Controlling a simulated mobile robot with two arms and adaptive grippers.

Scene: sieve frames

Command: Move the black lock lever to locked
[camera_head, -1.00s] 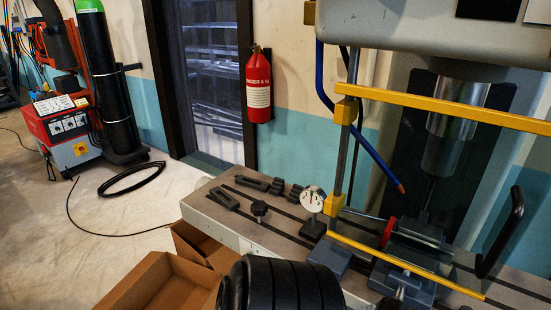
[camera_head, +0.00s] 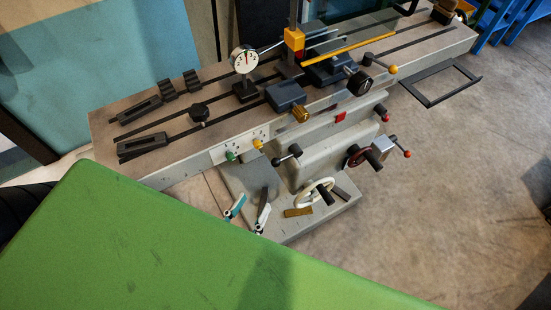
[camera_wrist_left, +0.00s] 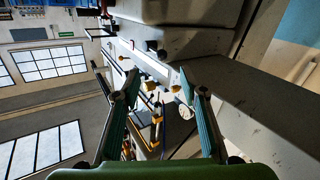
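A short black lever with a round knob (camera_head: 289,156) sticks out of the front of the grey milling machine, below the table edge, in the head view. I take it for the lock lever; a lock marking cannot be made out. My left gripper (camera_head: 249,208) reaches out past the large green shell of my arm, below and left of that lever and apart from it. In the left wrist view its two teal-lined fingers (camera_wrist_left: 158,72) stand wide apart with nothing held between them. My right gripper is out of view.
The slotted machine table (camera_head: 190,140) carries a dial gauge (camera_head: 244,60), clamps and a vise (camera_head: 330,68). A white handwheel (camera_head: 314,192) and a crank with a red knob (camera_head: 380,152) project in front. Concrete floor (camera_head: 450,190) lies open to the right.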

